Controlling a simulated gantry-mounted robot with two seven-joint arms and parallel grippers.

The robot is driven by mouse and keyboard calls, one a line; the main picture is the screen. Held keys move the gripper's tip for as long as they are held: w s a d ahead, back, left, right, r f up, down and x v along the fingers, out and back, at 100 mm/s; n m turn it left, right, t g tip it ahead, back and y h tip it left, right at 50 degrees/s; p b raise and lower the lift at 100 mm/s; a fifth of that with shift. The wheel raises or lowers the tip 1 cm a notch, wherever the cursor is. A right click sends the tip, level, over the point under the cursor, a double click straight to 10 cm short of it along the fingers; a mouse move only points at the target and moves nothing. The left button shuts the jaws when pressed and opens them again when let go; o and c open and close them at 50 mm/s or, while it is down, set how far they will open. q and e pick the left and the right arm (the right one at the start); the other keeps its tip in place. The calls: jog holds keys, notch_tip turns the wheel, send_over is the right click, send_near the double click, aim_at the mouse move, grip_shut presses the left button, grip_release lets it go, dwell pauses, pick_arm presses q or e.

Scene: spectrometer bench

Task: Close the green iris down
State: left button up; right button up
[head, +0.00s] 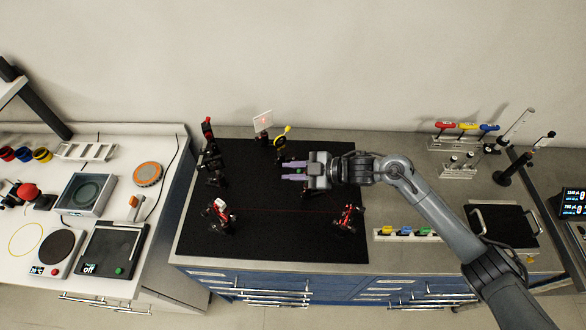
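I cannot make out a green iris for certain; it may be hidden behind my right gripper. My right gripper (285,170) reaches in from the right over the black breadboard (275,240), its two fingers pointing left and spread apart with nothing visible between them. A dark mount with a yellow part (284,133) stands just behind and above the fingers in the picture. My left gripper is not in view.
Red-and-black mounts (219,215) (347,218) stand at the breadboard's front. Dark mounts (213,165) line its left side, and a white card (263,121) stands at the back. The breadboard's front middle is clear.

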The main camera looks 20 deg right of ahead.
jog(key=shift+o, duration=1.4)
jog(key=b+v, duration=0.1)
jog(key=v, duration=1)
jog(key=shift+a, duration=0.1)
